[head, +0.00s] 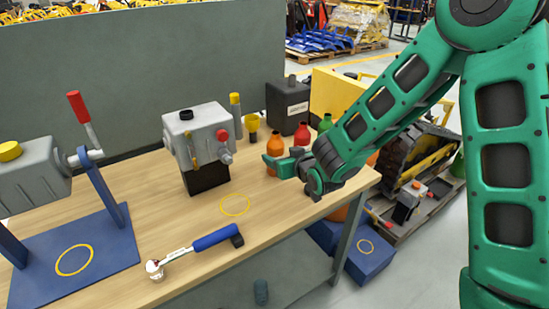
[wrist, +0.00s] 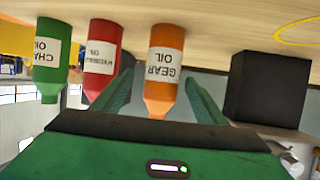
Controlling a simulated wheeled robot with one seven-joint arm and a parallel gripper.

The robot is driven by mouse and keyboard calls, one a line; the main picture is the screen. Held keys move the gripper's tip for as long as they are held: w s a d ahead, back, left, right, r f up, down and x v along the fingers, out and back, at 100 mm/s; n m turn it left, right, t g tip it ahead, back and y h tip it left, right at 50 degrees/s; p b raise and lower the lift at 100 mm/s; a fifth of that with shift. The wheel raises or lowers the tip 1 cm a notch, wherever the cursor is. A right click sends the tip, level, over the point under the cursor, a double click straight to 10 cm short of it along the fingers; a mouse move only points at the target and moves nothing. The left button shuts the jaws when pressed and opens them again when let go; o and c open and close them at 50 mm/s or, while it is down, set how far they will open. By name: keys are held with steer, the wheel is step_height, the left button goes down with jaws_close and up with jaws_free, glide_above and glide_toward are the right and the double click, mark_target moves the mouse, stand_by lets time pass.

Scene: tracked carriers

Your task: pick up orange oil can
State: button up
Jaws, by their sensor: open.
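The orange oil can (head: 275,146) stands on the wooden table, partly hidden by my gripper (head: 282,163) in the head view. In the wrist view, which is upside down, the orange can (wrist: 164,62) has a white "GEAR OIL" label. My gripper (wrist: 160,82) is open, with one finger on each side of the can in that picture. I cannot tell whether either finger touches it. A red can (wrist: 102,60) and a green can (wrist: 52,60) stand beside it.
A grey machine unit on a black block (head: 208,177) stands left of the cans. A blue-handled ratchet (head: 195,249) lies near the front edge. A dark canister (head: 287,105) and yellow box (head: 336,92) are behind. Bare table surrounds the yellow ring (head: 235,195).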

mark_target(276, 153)
steer(key=x, duration=0.4)
steer(key=shift+s+a, duration=0.1)
steer(key=shift+a, duration=0.05)
steer(key=shift+c, duration=0.5)
steer(key=c, duration=1.2)
